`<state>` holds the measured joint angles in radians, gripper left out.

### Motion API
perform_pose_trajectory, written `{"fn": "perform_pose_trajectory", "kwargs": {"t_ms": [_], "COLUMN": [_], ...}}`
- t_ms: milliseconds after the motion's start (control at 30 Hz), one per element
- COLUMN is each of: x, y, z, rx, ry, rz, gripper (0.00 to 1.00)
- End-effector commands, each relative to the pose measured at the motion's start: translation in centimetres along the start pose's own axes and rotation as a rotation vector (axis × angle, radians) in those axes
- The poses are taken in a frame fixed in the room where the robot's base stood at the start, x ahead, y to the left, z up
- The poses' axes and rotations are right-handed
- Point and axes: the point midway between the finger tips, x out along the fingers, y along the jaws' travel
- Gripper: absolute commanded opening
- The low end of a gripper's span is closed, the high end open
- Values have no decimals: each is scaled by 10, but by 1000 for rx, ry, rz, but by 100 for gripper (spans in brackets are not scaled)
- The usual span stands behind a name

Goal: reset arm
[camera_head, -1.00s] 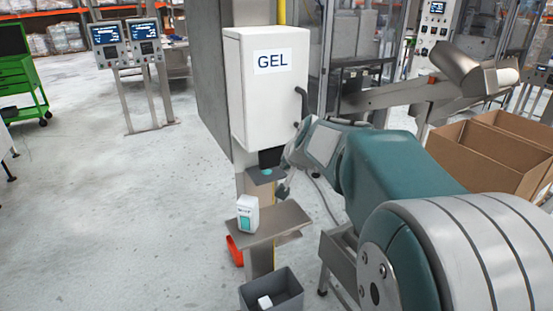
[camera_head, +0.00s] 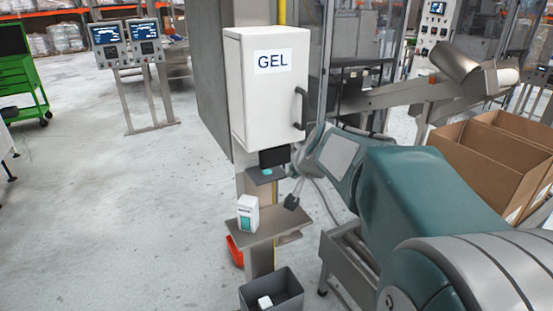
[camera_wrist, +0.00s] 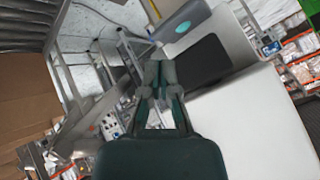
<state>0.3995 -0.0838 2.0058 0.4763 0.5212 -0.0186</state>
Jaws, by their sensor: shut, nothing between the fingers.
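My gripper (camera_head: 291,202) hangs just right of the dispenser column in the head view, above the right part of a small metal shelf (camera_head: 265,238). In the wrist view my gripper (camera_wrist: 161,66) shows with its fingers together and nothing between them. The white GEL cabinet (camera_head: 265,100) is upright on the column, its door closed, with a dark handle (camera_head: 300,108) on the right side. My arm reaches in from the lower right of the head view.
A white bottle (camera_head: 247,213) with a teal label stands on the shelf. Open cardboard boxes (camera_head: 480,165) and a metal conveyor are at right.

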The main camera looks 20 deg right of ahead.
Motion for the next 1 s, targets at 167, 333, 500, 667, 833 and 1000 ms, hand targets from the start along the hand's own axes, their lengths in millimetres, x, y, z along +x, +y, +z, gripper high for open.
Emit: {"fn": "perform_pose_trajectory", "kwargs": {"t_ms": [167, 333, 500, 667, 833, 1000], "x": [0, -11, -52, -90, -121, -136], "y": [0, -9, -28, -26, -7, 13], "z": [0, 16, 80, 146, 205, 236], "rx": [0, -44, -217, -398, -574, -676], "ry": [0, -21, -104, -184, -248, -282], "rz": [0, -6, -14, -4, 21, 45], "gripper": [0, 0, 0, 0, 0, 0]}}
